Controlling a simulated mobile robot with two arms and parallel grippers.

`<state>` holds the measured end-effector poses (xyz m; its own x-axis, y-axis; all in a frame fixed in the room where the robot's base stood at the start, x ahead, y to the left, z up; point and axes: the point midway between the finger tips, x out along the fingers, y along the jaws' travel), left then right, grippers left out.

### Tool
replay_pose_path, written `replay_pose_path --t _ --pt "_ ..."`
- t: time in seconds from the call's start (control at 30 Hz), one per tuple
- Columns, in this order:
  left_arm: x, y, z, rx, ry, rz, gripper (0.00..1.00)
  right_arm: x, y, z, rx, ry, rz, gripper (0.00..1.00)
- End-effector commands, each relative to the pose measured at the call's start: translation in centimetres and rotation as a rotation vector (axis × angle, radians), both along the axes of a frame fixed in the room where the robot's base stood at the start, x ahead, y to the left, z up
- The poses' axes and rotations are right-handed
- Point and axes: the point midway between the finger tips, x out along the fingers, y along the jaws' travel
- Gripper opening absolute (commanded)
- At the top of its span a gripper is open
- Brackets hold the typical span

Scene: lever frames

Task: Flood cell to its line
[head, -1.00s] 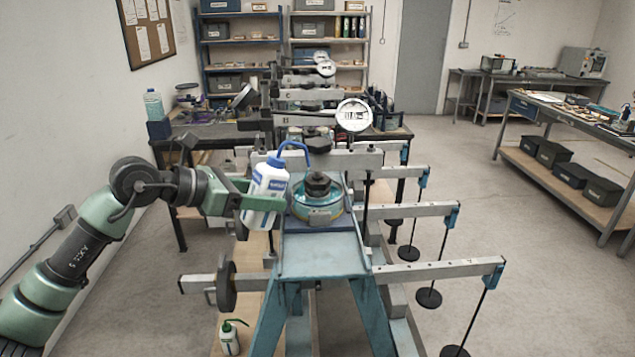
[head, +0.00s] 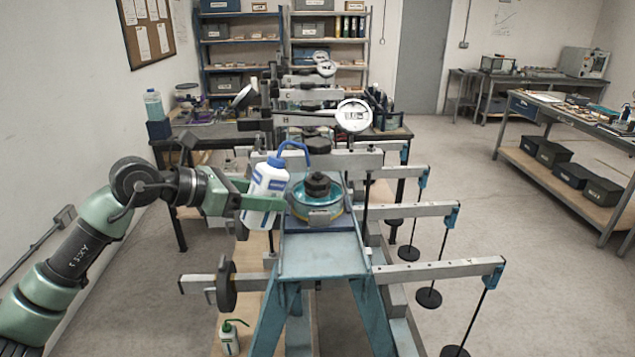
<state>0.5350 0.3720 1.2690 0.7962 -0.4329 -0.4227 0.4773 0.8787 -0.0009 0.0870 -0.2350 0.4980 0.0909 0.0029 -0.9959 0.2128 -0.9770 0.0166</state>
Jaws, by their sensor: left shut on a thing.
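The cell (head: 317,203) is a round clear dish with a blue-green tint and a dark knob on top. It sits on the nearest blue lever frame (head: 322,252). My left gripper (head: 256,202) is shut on a white wash bottle (head: 267,188) with a blue cap and a bent blue spout. The bottle is just left of the cell and tilts slightly; its spout curves over toward the cell. Any water level or line in the cell is too small to tell. My right gripper is not in view.
Lever beams (head: 437,272) with hanging black weights (head: 429,297) reach out to the right. A dial gauge (head: 353,116) stands behind the cell. A small green-capped bottle (head: 230,339) stands low at the front left. Open floor lies to the right.

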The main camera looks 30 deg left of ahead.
Motion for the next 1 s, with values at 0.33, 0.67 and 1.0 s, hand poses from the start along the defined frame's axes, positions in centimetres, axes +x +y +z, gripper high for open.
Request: replay_pose_path --t 0.33,0.67,1.0 --pt "0.0 0.0 0.1 0.000 -0.003 0.000 0.28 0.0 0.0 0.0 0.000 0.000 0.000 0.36" --pt "0.0 0.0 0.6 0.001 -0.004 0.000 0.28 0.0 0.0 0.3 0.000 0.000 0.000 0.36" --pt "0.0 0.0 3.2 0.001 -0.003 0.001 0.28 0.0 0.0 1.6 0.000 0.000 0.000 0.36"
